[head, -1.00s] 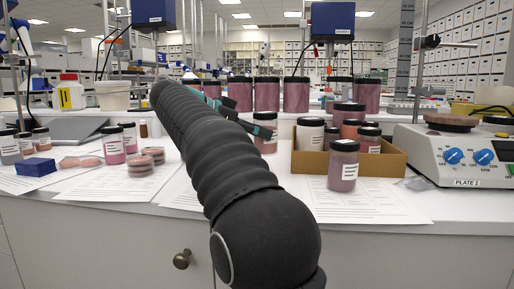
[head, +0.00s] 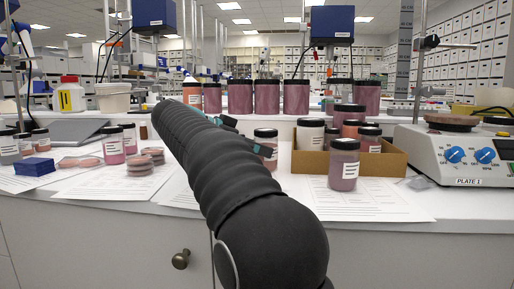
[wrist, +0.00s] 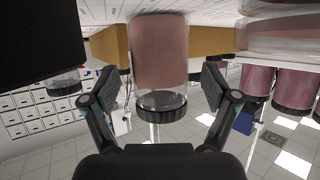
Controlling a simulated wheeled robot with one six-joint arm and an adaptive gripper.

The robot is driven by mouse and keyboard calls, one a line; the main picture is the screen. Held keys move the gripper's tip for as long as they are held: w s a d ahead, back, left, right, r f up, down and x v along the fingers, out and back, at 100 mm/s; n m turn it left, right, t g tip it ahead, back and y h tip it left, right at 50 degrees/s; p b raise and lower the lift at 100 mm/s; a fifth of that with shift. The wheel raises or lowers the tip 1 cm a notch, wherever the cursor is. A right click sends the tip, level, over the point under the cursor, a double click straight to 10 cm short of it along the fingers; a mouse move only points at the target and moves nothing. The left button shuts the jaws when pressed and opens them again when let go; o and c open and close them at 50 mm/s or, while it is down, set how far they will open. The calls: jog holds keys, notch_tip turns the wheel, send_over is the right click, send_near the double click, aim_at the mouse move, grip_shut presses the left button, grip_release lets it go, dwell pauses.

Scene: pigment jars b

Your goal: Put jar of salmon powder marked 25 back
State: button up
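A jar of salmon-pink powder (head: 266,150) with a black lid and white label stands upright on the white bench, just left of the cardboard box. The number on its label is not legible. In the wrist view, which is upside down, this jar (wrist: 160,55) is centred between my two fingers. My gripper (wrist: 162,85) is open, with a visible gap on each side of the jar. In the head view my arm hides part of my gripper (head: 245,143), which is at the jar's left side.
The cardboard box (head: 393,163) holds several jars. A mauve jar (head: 343,170) stands in front of it. A hotplate (head: 460,160) is at the right. Printed sheets (head: 370,207) cover the front bench. More jars (head: 296,97) line the rear bench. Pink discs (head: 140,165) lie left.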

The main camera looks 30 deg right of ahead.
jog(key=shift+r, duration=0.25)
jog(key=p+v, duration=0.3)
jog(key=v, duration=0.9)
